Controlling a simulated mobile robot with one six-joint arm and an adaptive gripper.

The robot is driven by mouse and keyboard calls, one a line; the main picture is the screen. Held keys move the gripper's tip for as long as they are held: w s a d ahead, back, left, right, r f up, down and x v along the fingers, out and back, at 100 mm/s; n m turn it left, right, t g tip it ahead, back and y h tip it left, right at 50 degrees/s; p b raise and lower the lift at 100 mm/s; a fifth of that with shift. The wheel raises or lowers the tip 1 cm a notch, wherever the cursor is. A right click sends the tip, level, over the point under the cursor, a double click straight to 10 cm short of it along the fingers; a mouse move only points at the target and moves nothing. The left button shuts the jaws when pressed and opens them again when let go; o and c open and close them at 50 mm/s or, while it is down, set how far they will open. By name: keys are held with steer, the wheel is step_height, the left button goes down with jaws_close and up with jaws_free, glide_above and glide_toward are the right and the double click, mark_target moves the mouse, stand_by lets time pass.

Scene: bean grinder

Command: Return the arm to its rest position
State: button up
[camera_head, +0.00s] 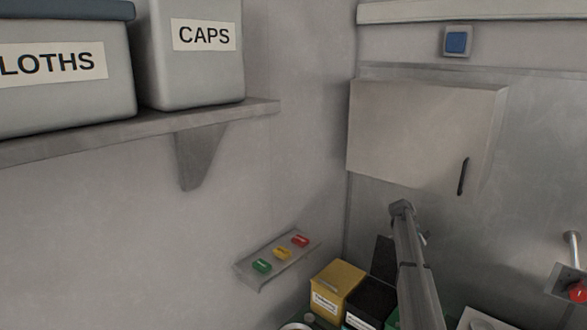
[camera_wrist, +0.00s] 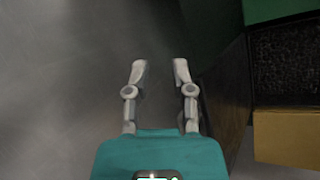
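My gripper (camera_wrist: 160,72) shows in the wrist view with its two pale fingers spread apart and nothing between them. Its teal body fills the lower middle of that view. In the camera_head view a grey link of my arm rises at the lower right, in front of the wall below the cabinet. I cannot make out the gripper fingers there. In the wrist view, a dark box side and a yellow surface lie close on the right of the fingers; no contact shows.
A yellow box (camera_head: 338,286) and a black box (camera_head: 370,302) stand beside my arm. A button panel (camera_head: 262,279) is on the left wall. A closed cabinet (camera_head: 425,130) hangs above; a red knob (camera_head: 578,292) is at far right. A shelf (camera_head: 150,128) holds bins.

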steer(key=s+a+f+m+y+b, duration=0.1)
steer(key=s+a+f+b, duration=0.3)
steer(key=s+a, duration=0.6)
steer(key=s+a+f+m+y+b, duration=0.2)
steer(key=s+a+f, duration=0.4)
steer(key=s+a, duration=0.5)
steer(key=s+a+f+m+y+b, duration=0.2)
steer(key=s+a+f+b, duration=0.3)
steer(key=s+a, duration=0.6)
steer(key=s+y+b, duration=0.1)
steer(key=s, duration=1.2)
steer(key=shift+y, duration=0.4)
steer(key=shift+w+f, duration=0.1)
